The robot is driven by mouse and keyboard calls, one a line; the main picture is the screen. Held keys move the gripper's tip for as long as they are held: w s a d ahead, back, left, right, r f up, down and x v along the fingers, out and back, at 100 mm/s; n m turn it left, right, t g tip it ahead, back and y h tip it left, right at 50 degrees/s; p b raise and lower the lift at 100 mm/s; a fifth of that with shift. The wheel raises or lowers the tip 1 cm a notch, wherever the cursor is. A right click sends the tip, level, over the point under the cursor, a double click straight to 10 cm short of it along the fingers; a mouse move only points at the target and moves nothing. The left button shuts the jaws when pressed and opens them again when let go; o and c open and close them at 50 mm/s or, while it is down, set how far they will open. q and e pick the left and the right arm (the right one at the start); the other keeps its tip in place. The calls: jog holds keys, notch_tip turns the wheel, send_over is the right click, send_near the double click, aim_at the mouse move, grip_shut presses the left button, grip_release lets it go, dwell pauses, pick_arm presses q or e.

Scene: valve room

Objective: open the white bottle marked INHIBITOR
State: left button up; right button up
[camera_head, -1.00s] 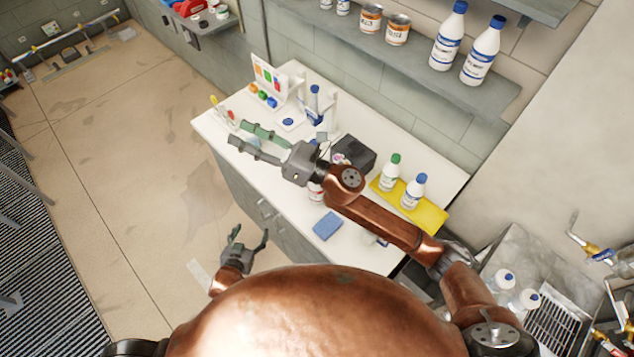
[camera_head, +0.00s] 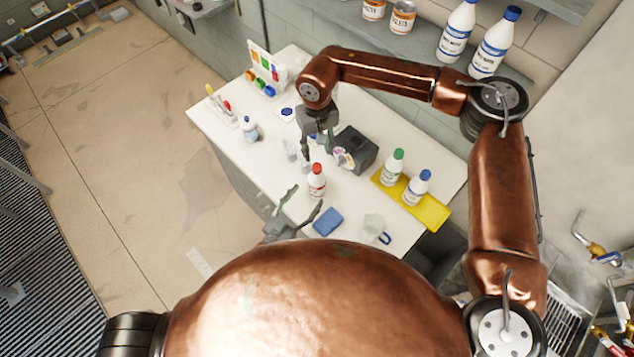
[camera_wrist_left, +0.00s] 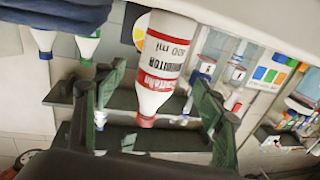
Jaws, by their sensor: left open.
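The white INHIBITOR bottle (camera_head: 317,184) stands upright on the white bench, its red cap on. In the left wrist view the bottle (camera_wrist_left: 166,62) appears upside down, with its red-banded label and red cap showing between my finger outlines. My left gripper (camera_head: 305,199) is open and empty at the bench's near edge, fingertips close to the bottle and pointing towards it. In its wrist view the fingers (camera_wrist_left: 158,78) are spread wide on either side of the bottle. My right gripper (camera_head: 313,150) points down over the bench behind the bottle; its jaw opening is unclear.
A black box (camera_head: 358,150) stands behind the bottle. Green-capped (camera_head: 393,168) and blue-capped (camera_head: 417,188) bottles are at a yellow tray (camera_head: 432,214) to the right. A blue sponge (camera_head: 328,221) and a clear mug (camera_head: 374,229) lie near the front edge.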

aim_at(312, 189)
pick_arm(q)
jog(key=x, duration=0.7)
jog(key=shift+a, duration=0.1)
grip_shut()
dwell(0.7)
